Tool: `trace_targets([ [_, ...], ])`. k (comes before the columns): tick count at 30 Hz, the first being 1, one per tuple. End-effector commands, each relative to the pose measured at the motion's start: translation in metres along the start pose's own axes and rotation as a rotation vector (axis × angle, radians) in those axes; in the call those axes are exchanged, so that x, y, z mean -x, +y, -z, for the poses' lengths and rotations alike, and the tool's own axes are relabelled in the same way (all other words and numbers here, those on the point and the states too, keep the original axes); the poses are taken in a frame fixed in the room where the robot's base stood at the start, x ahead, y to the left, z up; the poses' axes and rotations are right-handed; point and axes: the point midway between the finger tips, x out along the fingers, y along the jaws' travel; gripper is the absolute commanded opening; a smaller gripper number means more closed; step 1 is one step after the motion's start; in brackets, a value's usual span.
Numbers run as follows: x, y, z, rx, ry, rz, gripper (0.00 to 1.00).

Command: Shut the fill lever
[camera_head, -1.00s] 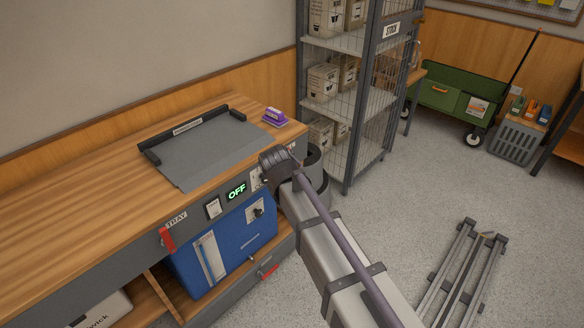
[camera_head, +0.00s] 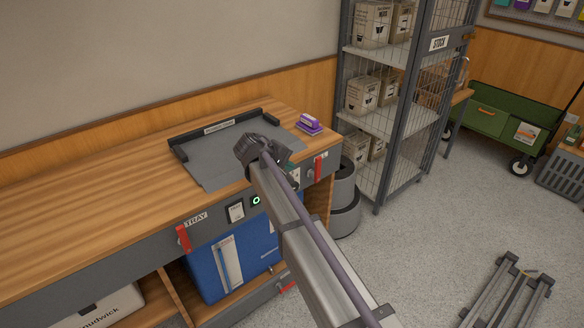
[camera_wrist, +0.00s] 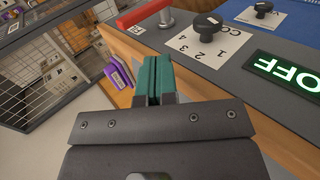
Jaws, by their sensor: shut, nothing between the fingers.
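One red lever (camera_head: 320,167) hangs upright at the right end of the counter's front panel. A red lever (camera_wrist: 143,12) on a metal pivot also shows at the top of the wrist view, beside a numbered dial plate. Another red lever (camera_head: 183,237) hangs below the TRAY label, and a small red handle (camera_head: 287,286) is low down. My gripper (camera_wrist: 153,72) has its teal fingers together and empty, near the panel edge and apart from the lever. In the head view my arm mostly hides it.
A green OFF display (camera_wrist: 286,70) and a black knob (camera_wrist: 208,25) are on the panel. A grey tray (camera_head: 205,174) and a purple item (camera_head: 309,124) are on the counter. A blue unit (camera_head: 232,265) stands beneath.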

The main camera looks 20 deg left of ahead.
Motion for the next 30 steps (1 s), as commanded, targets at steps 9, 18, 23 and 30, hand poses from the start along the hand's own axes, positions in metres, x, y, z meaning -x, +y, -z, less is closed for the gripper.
trace_targets([
  [9, -0.076, -0.007, 0.001, -0.001, -0.002, 0.001, 0.0],
  [18, -0.102, 0.024, 0.0, 0.0, -0.001, 0.002, 0.0],
  [23, -0.104, 0.026, 0.0, 0.0, -0.001, 0.001, 0.0],
  [30, -0.104, 0.026, 0.0, 0.0, 0.0, 0.003, 0.0],
])
